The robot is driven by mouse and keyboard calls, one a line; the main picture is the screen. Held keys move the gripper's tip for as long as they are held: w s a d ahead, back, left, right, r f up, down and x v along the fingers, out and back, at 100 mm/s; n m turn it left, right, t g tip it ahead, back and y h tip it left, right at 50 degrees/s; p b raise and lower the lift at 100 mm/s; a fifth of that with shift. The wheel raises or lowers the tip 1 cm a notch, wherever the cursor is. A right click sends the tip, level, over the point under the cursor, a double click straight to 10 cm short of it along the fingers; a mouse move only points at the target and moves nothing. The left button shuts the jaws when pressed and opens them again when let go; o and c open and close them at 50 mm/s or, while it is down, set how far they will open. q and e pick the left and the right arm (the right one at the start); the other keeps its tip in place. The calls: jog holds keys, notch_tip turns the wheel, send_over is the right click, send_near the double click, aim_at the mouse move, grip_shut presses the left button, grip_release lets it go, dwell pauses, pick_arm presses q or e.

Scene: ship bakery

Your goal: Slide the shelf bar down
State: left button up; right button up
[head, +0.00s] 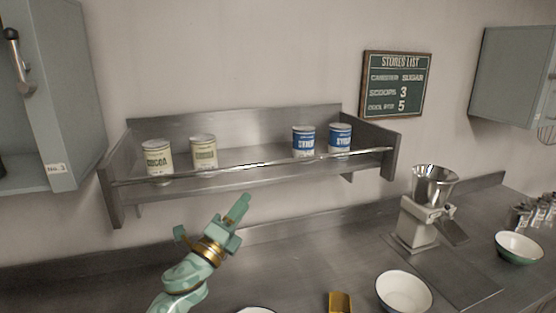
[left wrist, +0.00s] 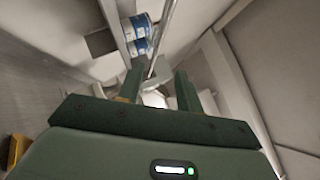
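The shelf bar (head: 250,166) is a thin metal rail along the front of the steel wall shelf (head: 235,119). It runs between the two end panels, in front of the cans' lower parts. My left gripper (head: 212,214) is below and in front of the shelf, open and empty, apart from the bar. In the left wrist view the two fingers of the left gripper (left wrist: 159,80) stand apart, and the bar (left wrist: 164,38) runs beyond them, lined up roughly with the gap. My right gripper is not in view.
Two cocoa cans (head: 157,159) (head: 203,152) and two blue syrup cans (head: 303,141) (head: 340,139) stand on the shelf. An open cabinet (head: 62,90) hangs at left.

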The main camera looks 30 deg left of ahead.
aim_at(275, 165)
pick_arm(q)
jog(key=p+x, duration=0.3)
jog(key=x, duration=1.1)
jog(key=shift+w, duration=0.2)
jog(key=shift+w+r, duration=0.1)
jog(key=shift+w, duration=0.5)
jog(key=shift+s, duration=0.1)
grip_shut()
